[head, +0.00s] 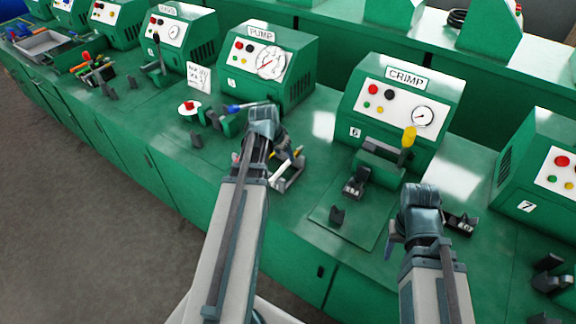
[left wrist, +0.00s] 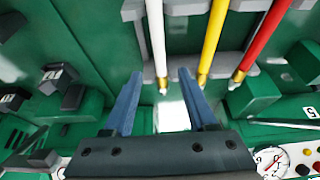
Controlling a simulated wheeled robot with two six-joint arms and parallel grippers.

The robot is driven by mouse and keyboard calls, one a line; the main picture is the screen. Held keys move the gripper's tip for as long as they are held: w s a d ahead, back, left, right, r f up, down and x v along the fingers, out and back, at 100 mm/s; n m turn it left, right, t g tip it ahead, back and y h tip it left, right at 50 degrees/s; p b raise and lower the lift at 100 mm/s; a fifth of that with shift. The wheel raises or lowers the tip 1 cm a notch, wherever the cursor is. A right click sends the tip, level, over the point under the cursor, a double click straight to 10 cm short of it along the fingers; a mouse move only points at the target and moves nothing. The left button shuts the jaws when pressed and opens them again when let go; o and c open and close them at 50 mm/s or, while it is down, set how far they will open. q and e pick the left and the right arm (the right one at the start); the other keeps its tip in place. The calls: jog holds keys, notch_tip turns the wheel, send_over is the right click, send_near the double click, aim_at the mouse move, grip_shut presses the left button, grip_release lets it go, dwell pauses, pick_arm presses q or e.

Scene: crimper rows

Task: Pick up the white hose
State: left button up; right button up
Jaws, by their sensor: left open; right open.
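The white hose (left wrist: 156,38) is a thin rod with a brass-coloured tip. In the left wrist view its tip end lies between the two blue fingers of my left gripper (left wrist: 161,75), which is open. I see a gap on each side of the hose. A yellow hose (left wrist: 213,38) and a red hose (left wrist: 262,40) lie to its right on the same grey rack (left wrist: 238,58). In the head view my left gripper (head: 288,150) is over the rack (head: 292,182) and partly hides the hoses. My right gripper (head: 400,248) is open, in front of the CRIMP machine.
The green CRIMP machine (head: 405,100) with a yellow-handled lever stands right of the rack. The PUMP machine (head: 268,65) stands behind it.

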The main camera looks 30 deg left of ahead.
aim_at(287, 162)
pick_arm(q)
jog(key=shift+b+x, duration=2.3)
jog(key=shift+x, duration=0.3)
pick_arm(e)
jog(key=shift+f, duration=2.45)
pick_arm(q)
jog(key=shift+s, duration=0.1)
pick_arm(e)
jog(key=shift+r, duration=0.1)
pick_arm(q)
jog(key=shift+a+f, duration=0.1)
jog(key=shift+f, duration=0.1)
pick_arm(e)
jog(key=shift+f, duration=0.3)
pick_arm(q)
grip_shut()
